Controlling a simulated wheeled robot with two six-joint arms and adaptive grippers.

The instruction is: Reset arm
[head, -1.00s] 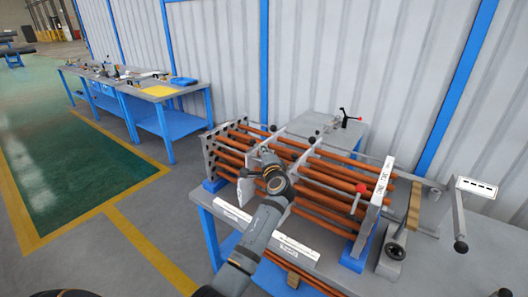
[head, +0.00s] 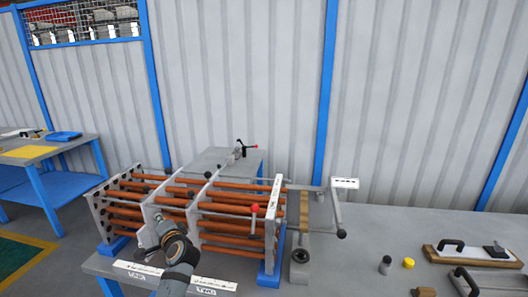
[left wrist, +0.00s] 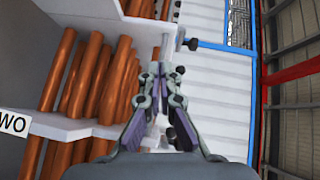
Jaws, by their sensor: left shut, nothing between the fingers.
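My left arm reaches in from the bottom of the head view. Its gripper (head: 150,238) is at the front side of the tube bundle, by a grey upright plate (head: 153,212), and is partly hidden by the wrist. In the left wrist view the fingers (left wrist: 160,72) are shut with nothing between them. Copper-coloured tubes (left wrist: 92,75) and pale plates lie to their left there; I cannot tell whether the fingers touch them. The bundle's tubes (head: 228,209) run through several plates in the head view. My right gripper is not in view.
The grey table (head: 385,235) continues to the right. It carries a wooden board with black-handled tools (head: 473,256), a yellow cap (head: 408,263) and a dark cylinder (head: 385,265). A red-knobbed lever (head: 254,209) and a crank (head: 341,232) stick out near the bundle's right end.

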